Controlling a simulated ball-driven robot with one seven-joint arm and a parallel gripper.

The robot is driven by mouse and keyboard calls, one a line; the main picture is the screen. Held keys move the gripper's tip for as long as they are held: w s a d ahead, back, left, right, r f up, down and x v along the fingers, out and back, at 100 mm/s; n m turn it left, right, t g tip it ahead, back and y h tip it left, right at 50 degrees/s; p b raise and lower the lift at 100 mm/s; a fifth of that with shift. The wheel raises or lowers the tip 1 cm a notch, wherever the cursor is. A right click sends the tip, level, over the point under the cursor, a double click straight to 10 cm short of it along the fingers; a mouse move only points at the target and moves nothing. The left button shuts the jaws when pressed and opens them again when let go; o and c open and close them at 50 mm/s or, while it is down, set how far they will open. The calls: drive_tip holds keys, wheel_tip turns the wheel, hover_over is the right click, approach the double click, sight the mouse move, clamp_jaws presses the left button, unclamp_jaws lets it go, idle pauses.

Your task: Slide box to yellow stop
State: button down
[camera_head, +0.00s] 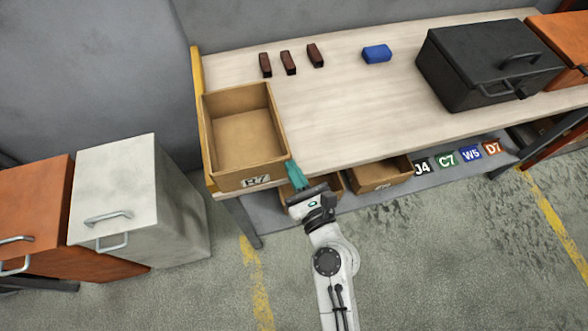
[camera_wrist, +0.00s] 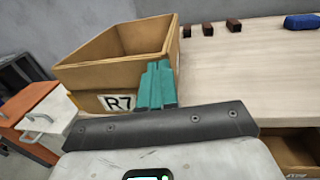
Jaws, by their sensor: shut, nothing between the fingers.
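An open, empty cardboard box (camera_head: 246,178) labelled R7 stands upright at the left end of the workbench, close to its front edge. The yellow stop (camera_head: 196,72) is a strip along the bench's left edge. The box's left side lies right along it, with no gap that I can see. In the wrist view the box (camera_wrist: 85,77) stands just beyond my fingers. My gripper (camera_head: 294,172) is shut and empty, its teal fingers (camera_wrist: 157,85) at the box's front right corner. They look to be touching or very near it; I cannot tell which.
The wooden bench top (camera_head: 345,105) is clear to the right of the box. Several small brown brackets (camera_head: 289,62), a blue block (camera_head: 377,54) and a black case (camera_head: 480,65) lie further back and right. Open bins (camera_head: 378,178) sit on the shelf below. Grey and orange cabinets stand left.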

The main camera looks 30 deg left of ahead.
drive_tip(key=shift+x, duration=1.55)
drive_tip(key=shift+d, duration=0.1)
